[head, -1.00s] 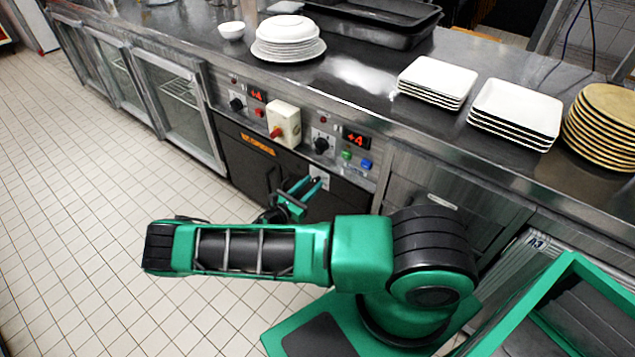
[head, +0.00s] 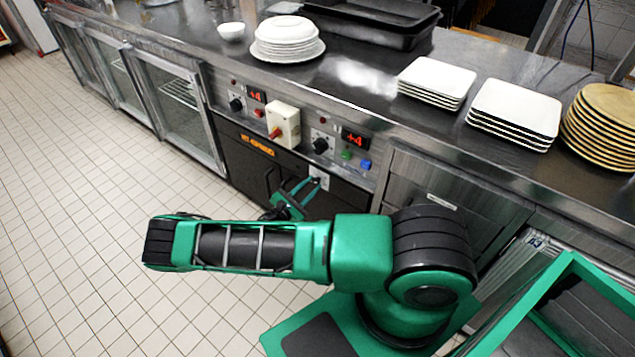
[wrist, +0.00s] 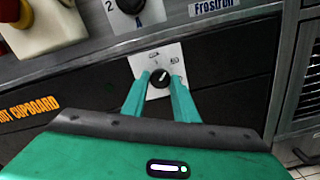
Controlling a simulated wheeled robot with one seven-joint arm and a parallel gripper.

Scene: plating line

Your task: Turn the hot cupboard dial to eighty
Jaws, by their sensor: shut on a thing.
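The hot cupboard dial (wrist: 159,78) is a small black knob on a white plate, set on the dark front below the control panel. Its white pointer line tilts to the upper right in the wrist view. The marks on the plate are too small to read. The plate (head: 320,177) also shows in the head view, just beyond my gripper (head: 304,188). In the wrist view my gripper (wrist: 158,79) has its two green fingers on either side of the knob, shut on it. The orange "HOT CUPBOARD" label (wrist: 28,108) is at the left.
Above the plate is a panel with black knobs (head: 320,145), a red display (head: 355,138), coloured buttons and a cream box with a red switch (head: 283,124). White plates (head: 437,80) and trays stand on the counter above. The tiled floor at left is clear.

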